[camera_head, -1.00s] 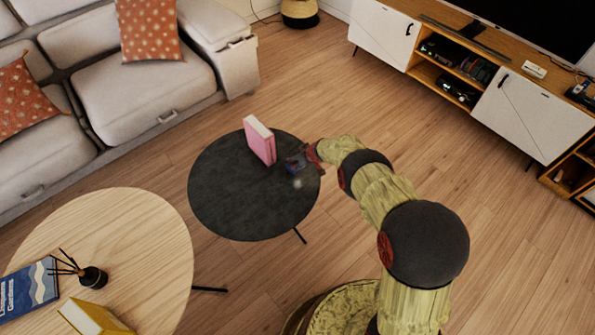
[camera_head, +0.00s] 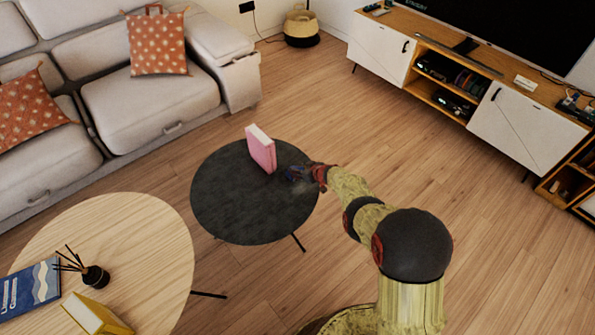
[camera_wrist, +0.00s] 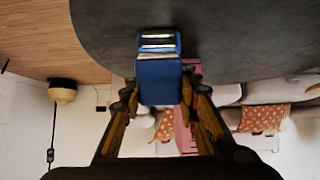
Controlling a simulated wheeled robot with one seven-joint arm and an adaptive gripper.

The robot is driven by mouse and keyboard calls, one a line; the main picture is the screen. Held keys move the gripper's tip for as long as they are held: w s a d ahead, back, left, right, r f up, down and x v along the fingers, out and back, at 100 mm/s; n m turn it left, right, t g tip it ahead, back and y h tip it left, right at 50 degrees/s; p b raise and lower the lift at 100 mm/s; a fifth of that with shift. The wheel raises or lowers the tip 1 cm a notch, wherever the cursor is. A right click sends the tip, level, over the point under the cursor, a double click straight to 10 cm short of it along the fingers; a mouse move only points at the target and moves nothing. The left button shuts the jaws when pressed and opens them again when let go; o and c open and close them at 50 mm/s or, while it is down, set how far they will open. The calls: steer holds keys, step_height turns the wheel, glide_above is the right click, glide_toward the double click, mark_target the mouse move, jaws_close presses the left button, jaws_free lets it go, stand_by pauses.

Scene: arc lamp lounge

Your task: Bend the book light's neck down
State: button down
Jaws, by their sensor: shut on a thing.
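The book light appears as a small blue block with pale bands at one end (camera_wrist: 160,80) in the wrist view. My gripper (camera_wrist: 160,88) has a finger on each side of it and is shut on it. In the head view my gripper (camera_head: 298,174) is over the right part of the dark round table (camera_head: 235,212), to the right of the upright pink book (camera_head: 261,150). The book light is small and dark there, and its neck cannot be made out. In the wrist view the pink book (camera_wrist: 182,135) is partly hidden behind the blue block and a finger.
A light wooden round table (camera_head: 140,230) at lower left holds a blue book (camera_head: 28,290), a reed diffuser (camera_head: 95,276) and a yellow book (camera_head: 95,315). A grey sofa (camera_head: 150,100) is at upper left. A TV cabinet (camera_head: 520,130) is at right. The floor between is clear.

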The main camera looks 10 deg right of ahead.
steer(key=shift+s+f, duration=0.1)
steer(key=shift+f, duration=0.05)
steer(key=c, duration=1.5)
jaws_free()
steer(key=shift+c, duration=0.2)
steer(key=shift+s+d+r, duration=0.2)
steer(key=shift+d+r, duration=0.05)
steer(key=shift+r, duration=0.25)
steer(key=v, duration=1)
steer(key=shift+s+r, duration=0.2)
steer(key=shift+s, duration=0.15)
steer(key=shift+d, duration=0.15)
